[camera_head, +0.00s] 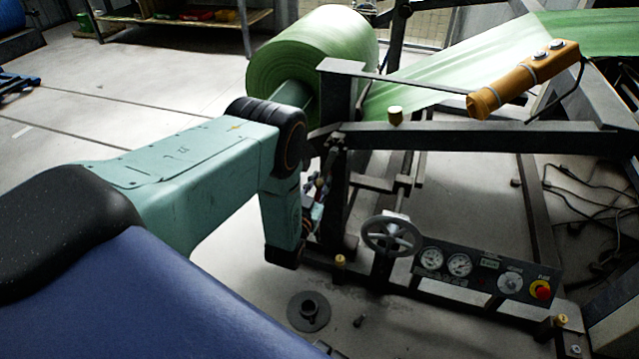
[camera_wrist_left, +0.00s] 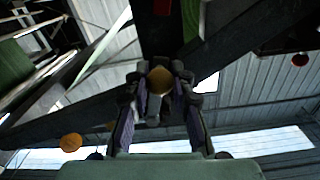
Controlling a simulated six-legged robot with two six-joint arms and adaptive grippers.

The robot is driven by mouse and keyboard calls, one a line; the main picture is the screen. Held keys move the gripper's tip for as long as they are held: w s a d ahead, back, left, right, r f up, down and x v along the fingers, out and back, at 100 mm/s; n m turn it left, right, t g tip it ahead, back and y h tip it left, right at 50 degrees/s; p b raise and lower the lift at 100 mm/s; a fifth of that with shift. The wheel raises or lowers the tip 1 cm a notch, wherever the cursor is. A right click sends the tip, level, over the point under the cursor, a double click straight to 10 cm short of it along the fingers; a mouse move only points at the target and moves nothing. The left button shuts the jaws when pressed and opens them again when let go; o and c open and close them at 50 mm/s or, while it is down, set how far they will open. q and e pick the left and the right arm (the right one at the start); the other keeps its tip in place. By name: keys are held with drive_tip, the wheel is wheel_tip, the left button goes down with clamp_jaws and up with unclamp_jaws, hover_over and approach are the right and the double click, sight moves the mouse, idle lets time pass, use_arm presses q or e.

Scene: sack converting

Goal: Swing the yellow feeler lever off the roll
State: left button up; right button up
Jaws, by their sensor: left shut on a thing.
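The green roll (camera_head: 310,55) of sheet sits at the top centre of the head view, its web running off to the right. My left gripper (camera_head: 318,192) is low beside the dark frame post, partly hidden by my own arm. In the left wrist view the gripper (camera_wrist_left: 160,82) points upward, its two fingers closed on a round yellow knob (camera_wrist_left: 159,79). I take this knob to be the end of the yellow feeler lever; the rest of the lever is hidden, and I cannot tell whether it touches the roll. My right gripper is not in view.
Dark frame beams (camera_head: 480,138) cross right of my arm. An orange button pendant (camera_head: 525,80) is above them. A handwheel (camera_head: 391,236) and a gauge panel (camera_head: 485,272) with a red button stand lower right. The floor at left is mostly clear.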

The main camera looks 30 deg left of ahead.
use_arm(q)
clamp_jaws()
drive_tip(key=shift+w+d+f+n+b, duration=0.1)
drive_tip(key=shift+w+d+n+b, duration=0.15)
drive_tip(key=shift+d+n, duration=0.95)
drive_tip(key=shift+w+d+f+n+b, duration=0.1)
drive_tip(key=shift+w+d+n, duration=0.15)
drive_tip(key=shift+d+n, duration=0.95)
drive_tip(key=shift+a+n, duration=0.3)
drive_tip(key=o, duration=1)
unclamp_jaws()
drive_tip(key=shift+r, duration=0.1)
drive_tip(key=shift+c, duration=0.2)
drive_tip(key=v, duration=1.2)
